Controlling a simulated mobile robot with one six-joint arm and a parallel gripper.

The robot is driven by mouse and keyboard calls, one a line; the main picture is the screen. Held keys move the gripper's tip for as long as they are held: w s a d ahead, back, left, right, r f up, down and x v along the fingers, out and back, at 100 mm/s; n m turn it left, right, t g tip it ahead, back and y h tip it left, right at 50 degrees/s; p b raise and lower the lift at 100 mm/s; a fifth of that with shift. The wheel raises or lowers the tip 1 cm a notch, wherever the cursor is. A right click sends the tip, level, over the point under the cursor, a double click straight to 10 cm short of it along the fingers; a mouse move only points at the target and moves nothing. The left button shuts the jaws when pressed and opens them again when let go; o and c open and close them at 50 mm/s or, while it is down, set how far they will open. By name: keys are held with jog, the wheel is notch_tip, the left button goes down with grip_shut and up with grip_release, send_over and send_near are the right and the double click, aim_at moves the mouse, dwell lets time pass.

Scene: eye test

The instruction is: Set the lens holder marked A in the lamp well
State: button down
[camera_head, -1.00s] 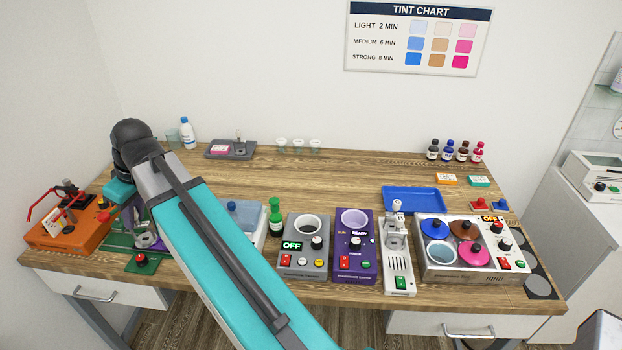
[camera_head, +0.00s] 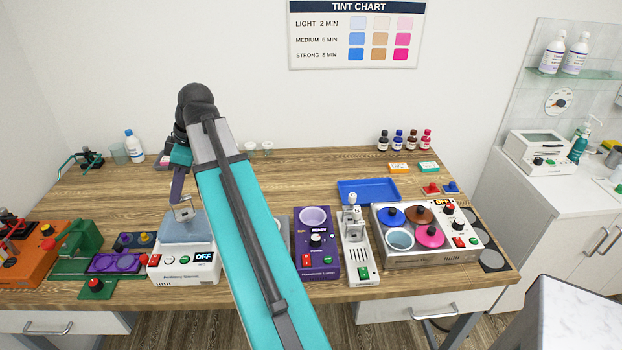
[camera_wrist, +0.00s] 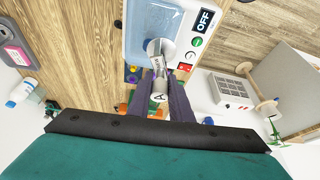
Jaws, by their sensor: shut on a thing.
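My gripper (camera_head: 179,198) is shut on a silvery lens holder (camera_head: 184,211) above the white box with the blue-grey lid. In the wrist view the lens holder (camera_wrist: 158,97) sits between the purple fingers of my gripper (camera_wrist: 161,80), and the letter A shows on its near end. The lamp is a purple box (camera_head: 317,250) right of my arm, with a round pale lilac well (camera_head: 313,216) in its top. The well looks empty. My gripper is well to the left of the lamp.
The white box (camera_head: 183,262) with an OFF display stands below my gripper. A purple holder rack (camera_head: 115,263) lies left of it. Right of the lamp stand a white upright device (camera_head: 356,245) and a tint bath (camera_head: 428,255). A blue tray (camera_head: 368,192) lies behind them.

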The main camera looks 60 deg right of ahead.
jog(key=s+d+r+m+h, duration=0.1)
jog(key=s+d+m, duration=0.1)
jog(key=s+d, duration=0.7)
jog(key=s+d+r+m, duration=0.1)
jog(key=s+d+m, duration=0.1)
jog(key=s+d, duration=0.75)
jog(key=s+d+f+m+t+b, duration=0.1)
jog(key=s+d+f+b, duration=0.1)
jog(key=s+d+f, duration=0.3)
jog(key=d+f, duration=0.1)
jog(key=d, duration=0.2)
jog(key=shift+s+d+f+m+h, duration=0.15)
jog(key=shift+d+f+m+h, duration=0.05)
jog(key=shift+f+m+h, duration=0.1)
jog(key=shift+f, duration=0.1)
jog(key=shift+f+b, duration=2.55)
jog(key=shift+f, duration=2.35)
jog(key=shift+s+d, duration=0.1)
jog(key=shift+d, duration=0.05)
